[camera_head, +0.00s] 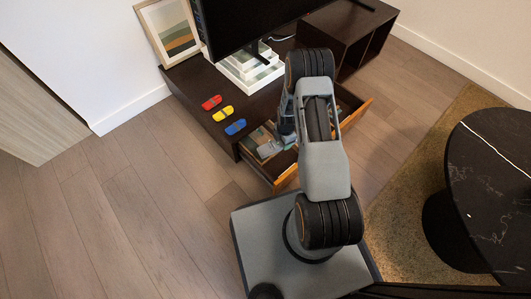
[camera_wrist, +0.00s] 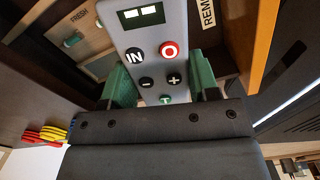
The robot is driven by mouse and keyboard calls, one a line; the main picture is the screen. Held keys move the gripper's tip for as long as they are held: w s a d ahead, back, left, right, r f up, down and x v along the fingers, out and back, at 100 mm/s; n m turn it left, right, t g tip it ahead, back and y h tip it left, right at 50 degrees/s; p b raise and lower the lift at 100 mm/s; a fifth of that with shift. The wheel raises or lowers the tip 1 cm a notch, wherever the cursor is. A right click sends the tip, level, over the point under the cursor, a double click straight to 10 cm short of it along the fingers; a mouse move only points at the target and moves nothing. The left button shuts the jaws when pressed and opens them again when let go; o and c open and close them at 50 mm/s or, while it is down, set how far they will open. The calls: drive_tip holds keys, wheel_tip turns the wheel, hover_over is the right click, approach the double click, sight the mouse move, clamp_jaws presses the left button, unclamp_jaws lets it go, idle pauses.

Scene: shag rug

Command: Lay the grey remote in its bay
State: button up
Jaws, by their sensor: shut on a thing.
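The grey remote (camera_wrist: 150,45) has a small display and several round buttons, among them a red one and one marked IN. My gripper (camera_wrist: 162,86) is shut on it, with a green pad on each side. The remote is over the open drawer (camera_head: 284,181). A white label (camera_wrist: 207,14) reading "REM", its end cut off, shows just right of the remote's far end. I cannot tell whether the remote touches the drawer floor. In the head view my arm hides much of the drawer and gripper.
A label "FRESH" (camera_wrist: 80,16) marks another part of the drawer, with a small green piece (camera_wrist: 72,40) near it. Red (camera_head: 211,102), yellow (camera_head: 223,114) and blue (camera_head: 235,127) pieces lie on the cabinet top. A round black table (camera_head: 490,180) stands at right.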

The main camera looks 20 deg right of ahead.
sight(284, 160)
drive_tip(key=shift+s+d+f+n+b, duration=0.2)
drive_tip(key=shift+f+n+b, duration=0.55)
drive_tip(key=shift+f, duration=1.7)
drive_tip(key=shift+s+d+f+n+b, duration=0.2)
drive_tip(key=shift+f+b, duration=1)
drive_tip(key=shift+f, duration=1.25)
drive_tip(key=shift+s+d+f+n+b, duration=0.15)
drive_tip(key=shift+f+n+b, duration=0.65)
drive_tip(key=shift+f, duration=1.65)
drive_tip(key=shift+f+m, duration=0.1)
drive_tip(key=shift+m, duration=0.15)
drive_tip(key=o, duration=1)
